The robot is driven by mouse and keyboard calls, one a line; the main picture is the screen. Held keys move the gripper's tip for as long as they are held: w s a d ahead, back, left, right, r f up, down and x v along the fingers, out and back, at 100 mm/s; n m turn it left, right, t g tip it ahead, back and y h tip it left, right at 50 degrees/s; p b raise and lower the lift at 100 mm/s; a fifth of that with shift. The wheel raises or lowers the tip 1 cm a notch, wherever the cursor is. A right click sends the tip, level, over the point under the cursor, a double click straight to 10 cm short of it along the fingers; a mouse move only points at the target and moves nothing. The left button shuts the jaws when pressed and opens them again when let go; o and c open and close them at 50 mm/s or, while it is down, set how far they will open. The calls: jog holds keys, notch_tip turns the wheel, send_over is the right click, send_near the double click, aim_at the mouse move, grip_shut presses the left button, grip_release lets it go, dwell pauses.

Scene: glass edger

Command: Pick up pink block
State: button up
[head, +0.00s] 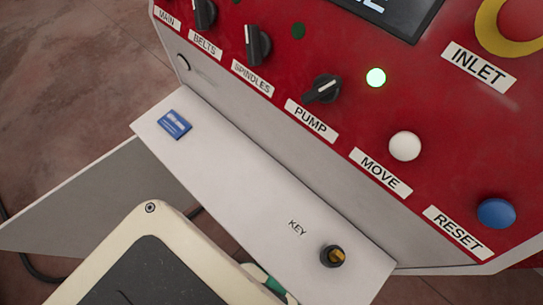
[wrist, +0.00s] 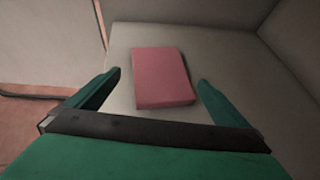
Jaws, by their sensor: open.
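The pink block (wrist: 160,77) shows in the wrist view, lying flat on a light grey surface (wrist: 122,38). My gripper (wrist: 160,82) is open, with one green finger to the left of the block and one to the right. The fingers look apart from the block, with a gap on each side. I cannot tell how far the fingertips are above the surface. The block does not show in the head view. A small green part by my arm shows at the lower middle of the head view, but the fingers are hidden there.
A red control panel (head: 450,120) with knobs, a white button (head: 405,146) and a blue button (head: 496,213) stands above a grey ledge (head: 235,185). The ledge holds a key switch (head: 332,256) and a blue card (head: 175,125). Grey walls bound the block's surface behind and right.

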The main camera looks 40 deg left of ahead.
jog(key=shift+x, duration=0.9)
jog(key=x, duration=0.5)
jog(key=shift+d+f, duration=0.1)
jog(key=shift+d, duration=0.05)
jog(key=c, duration=0.9)
